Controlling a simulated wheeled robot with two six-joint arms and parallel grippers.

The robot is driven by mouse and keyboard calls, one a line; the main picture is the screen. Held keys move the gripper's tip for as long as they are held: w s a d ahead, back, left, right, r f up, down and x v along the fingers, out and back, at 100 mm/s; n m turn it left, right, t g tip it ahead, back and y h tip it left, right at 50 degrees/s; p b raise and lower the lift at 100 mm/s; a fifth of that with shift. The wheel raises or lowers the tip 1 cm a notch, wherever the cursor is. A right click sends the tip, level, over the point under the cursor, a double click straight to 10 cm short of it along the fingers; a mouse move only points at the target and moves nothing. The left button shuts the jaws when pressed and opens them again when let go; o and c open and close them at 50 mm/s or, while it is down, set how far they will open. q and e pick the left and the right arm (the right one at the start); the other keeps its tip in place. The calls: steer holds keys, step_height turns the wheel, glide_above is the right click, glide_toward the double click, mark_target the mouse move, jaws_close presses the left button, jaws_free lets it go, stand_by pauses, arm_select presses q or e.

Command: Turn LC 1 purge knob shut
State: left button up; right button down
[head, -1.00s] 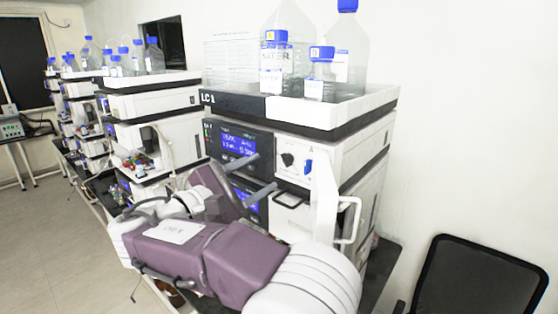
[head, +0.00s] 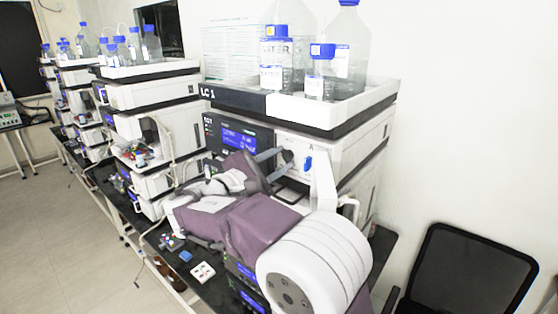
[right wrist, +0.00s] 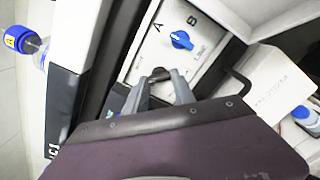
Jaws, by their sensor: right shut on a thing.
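LC 1 is the nearest stack, with its label (head: 208,93) on the top tray. Its purge knob is a small black knob (right wrist: 159,74) on the white panel, below the blue A/B knob (right wrist: 181,40) in the right wrist view. In the head view the blue knob (head: 308,163) is to the right of my fingertips. My right gripper (head: 284,160) is at the panel, its two fingers shut on the black knob, one on each side. The right wrist view shows the gripper (right wrist: 158,84) too. The knob is partly hidden by the fingers. My left gripper is not in view.
Bottles with blue caps (head: 322,70) stand in the white tray (head: 330,108) on top. A black handle (right wrist: 235,84) is beside the panel in the right wrist view. Other stacks (head: 150,120) stand to the left, a black chair (head: 475,270) at lower right.

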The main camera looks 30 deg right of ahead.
steer(key=shift+f+m+b, duration=0.15)
steer(key=shift+m+b, duration=2.45)
steer(key=shift+b, duration=1.4)
steer(key=shift+r+m+b, duration=0.2)
steer(key=shift+m+b, duration=1.5)
steer(key=c, duration=1.2)
jaws_free()
steer(key=shift+o, duration=0.8)
steer(key=shift+s+d, duration=0.1)
steer(key=shift+s, duration=0.05)
steer(key=b+v, duration=0.2)
steer(key=v, duration=0.7)
